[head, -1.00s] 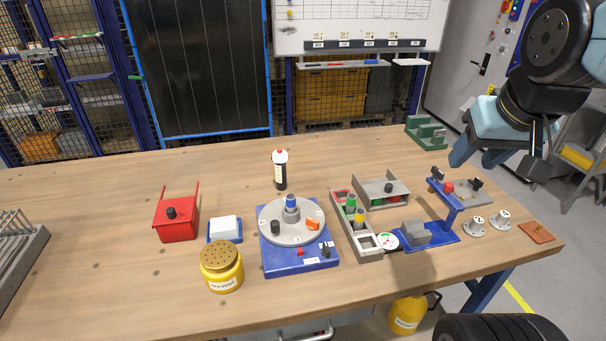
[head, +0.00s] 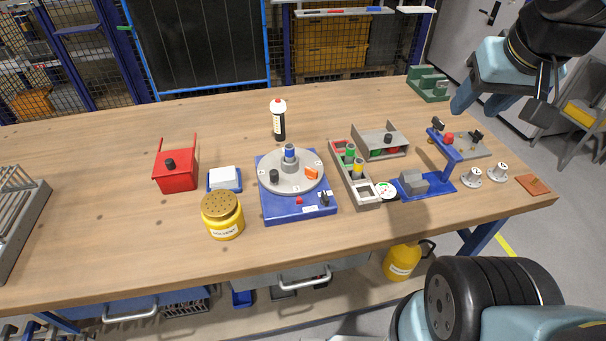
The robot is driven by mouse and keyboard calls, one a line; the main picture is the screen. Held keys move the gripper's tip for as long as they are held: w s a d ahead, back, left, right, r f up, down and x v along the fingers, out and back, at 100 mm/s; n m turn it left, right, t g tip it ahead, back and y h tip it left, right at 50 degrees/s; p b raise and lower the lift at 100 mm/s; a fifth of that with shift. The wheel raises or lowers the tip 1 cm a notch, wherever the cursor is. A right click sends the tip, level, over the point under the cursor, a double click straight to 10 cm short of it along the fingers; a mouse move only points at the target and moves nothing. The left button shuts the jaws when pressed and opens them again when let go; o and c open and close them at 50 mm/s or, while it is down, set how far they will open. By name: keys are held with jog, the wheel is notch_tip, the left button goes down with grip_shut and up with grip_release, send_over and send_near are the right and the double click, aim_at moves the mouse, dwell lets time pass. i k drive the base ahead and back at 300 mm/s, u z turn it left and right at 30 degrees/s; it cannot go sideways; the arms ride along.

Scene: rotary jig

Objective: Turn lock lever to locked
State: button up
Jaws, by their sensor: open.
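The rotary jig has a blue base (head: 283,213) and a round grey turntable (head: 272,161) near the middle of the table. A grey post with a blue part (head: 290,152) stands at its centre. An orange piece (head: 311,173) and a black knob (head: 274,176) sit on the turntable. A small black lever (head: 324,197) stands at the base's front right corner, beside a red button (head: 299,201). Which way it is set is too small to tell. My gripper (head: 478,104) is open, high at the right, well apart from the jig.
A yellow solvent tin (head: 222,217), white-topped blue block (head: 225,179) and red box (head: 175,172) stand left of the jig. A black bottle (head: 279,121) stands behind. A grey tray (head: 364,192), round gauge (head: 386,191) and blue stand (head: 440,187) stand right.

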aim_at(324, 201)
jog(key=u, duration=0.65)
jog(key=k, duration=1)
jog(key=z, duration=0.8)
jog(key=i, duration=1)
jog(key=u, duration=0.1)
